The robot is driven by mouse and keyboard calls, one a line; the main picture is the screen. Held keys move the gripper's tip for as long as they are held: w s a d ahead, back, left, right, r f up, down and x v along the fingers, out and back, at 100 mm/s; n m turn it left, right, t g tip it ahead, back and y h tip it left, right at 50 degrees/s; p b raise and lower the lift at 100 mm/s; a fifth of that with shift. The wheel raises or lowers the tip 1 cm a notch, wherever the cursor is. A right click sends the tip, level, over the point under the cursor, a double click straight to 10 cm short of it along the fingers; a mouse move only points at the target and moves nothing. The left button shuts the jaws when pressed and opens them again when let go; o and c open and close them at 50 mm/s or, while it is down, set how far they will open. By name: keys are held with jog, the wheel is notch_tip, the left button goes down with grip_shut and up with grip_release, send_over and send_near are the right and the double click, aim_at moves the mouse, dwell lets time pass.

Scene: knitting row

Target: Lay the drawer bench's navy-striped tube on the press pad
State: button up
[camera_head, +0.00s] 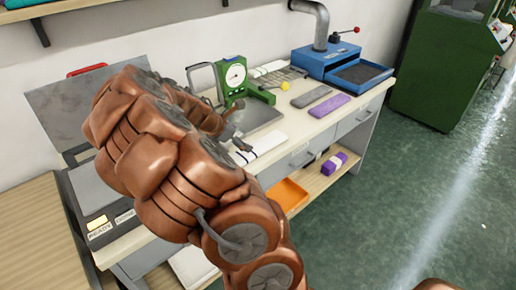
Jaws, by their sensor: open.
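A pale folded tube with dark stripes (263,144) lies on the drawer bench (318,137), near its front edge; its left part is hidden behind my arm. My gripper (238,144) is open, small and dark in the head view, close to the left end of this tube. I cannot tell whether it touches the tube. The press (88,112) stands at the left with its grey lid raised. Its pad (92,188) shows bare in part; my arm hides the rest.
A green dial gauge (234,78) stands behind the gripper. Grey (308,97) and purple (330,106) folded pieces lie to the right, before a blue machine (343,66). Another pale piece (268,68) lies at the back. An orange tray (288,194) sits on the lower shelf.

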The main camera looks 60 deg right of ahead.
aim_at(257, 146)
jog(key=d+f+n, duration=0.1)
jog(key=w+d+f+n, duration=0.1)
jog(key=shift+d, duration=0.35)
jog(key=shift+d+f+n, duration=0.3)
jog(key=shift+d+f, duration=0.15)
jog(key=shift+f, duration=0.1)
jog(key=shift+p+x, duration=0.35)
jog(key=shift+x, duration=0.75)
jog(key=x, duration=0.1)
jog(key=p+x, duration=0.1)
jog(key=x, duration=0.1)
jog(key=shift+s+f, duration=0.25)
jog(key=shift+p+x, duration=0.3)
jog(key=shift+x, duration=0.5)
jog(key=c, duration=1)
jog(key=shift+o, duration=0.2)
jog(key=shift+r, duration=0.15)
